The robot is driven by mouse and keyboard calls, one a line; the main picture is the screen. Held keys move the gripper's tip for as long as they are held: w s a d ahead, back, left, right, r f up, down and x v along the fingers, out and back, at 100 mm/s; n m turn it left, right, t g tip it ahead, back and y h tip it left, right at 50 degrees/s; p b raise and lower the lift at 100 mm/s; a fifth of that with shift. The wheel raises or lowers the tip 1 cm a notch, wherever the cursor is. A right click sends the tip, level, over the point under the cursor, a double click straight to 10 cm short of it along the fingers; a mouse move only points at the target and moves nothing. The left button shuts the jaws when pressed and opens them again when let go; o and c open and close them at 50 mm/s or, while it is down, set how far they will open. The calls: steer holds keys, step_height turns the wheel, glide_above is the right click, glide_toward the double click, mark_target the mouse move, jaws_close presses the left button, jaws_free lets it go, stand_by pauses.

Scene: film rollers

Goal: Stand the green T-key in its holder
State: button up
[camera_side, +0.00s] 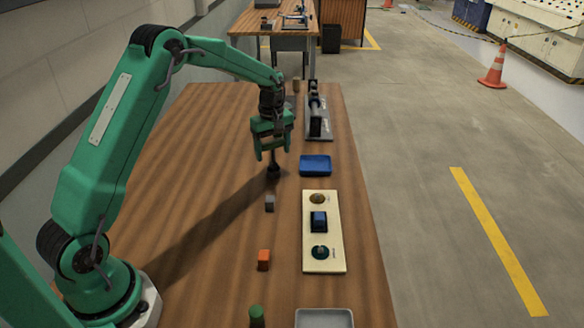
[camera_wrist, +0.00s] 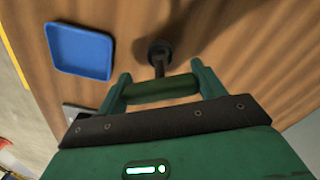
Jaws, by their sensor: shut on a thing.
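My gripper (camera_side: 272,151) is at the middle of the table, pointing down. In the wrist view, my gripper (camera_wrist: 161,88) is shut on the green T-key, whose crossbar (camera_wrist: 160,90) spans the gap between the fingers. A dark stem (camera_wrist: 158,69) runs from the crossbar to a dark round piece (camera_wrist: 158,47) over the wood. In the side view, a dark upright piece (camera_side: 273,171) shows directly below the fingers, at the tabletop. It looks like the holder, but I cannot tell where stem and holder meet, or how far the stem is in.
A blue tray (camera_side: 315,165) lies right of my gripper. A grey cube (camera_side: 269,203), an orange cube (camera_side: 264,260) and a green cylinder (camera_side: 256,316) stand nearer. A cream panel (camera_side: 336,235) and a black roller unit (camera_side: 318,118) line the right edge. The table's left is clear.

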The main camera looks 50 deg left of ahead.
steer(key=shift+f, duration=0.85)
steer(key=shift+f, duration=0.2)
stand_by(0.7)
steer(key=o, duration=1.4)
steer(key=shift+o, duration=0.5)
steer(key=shift+r, duration=0.1)
steer(key=shift+r, duration=3.4)
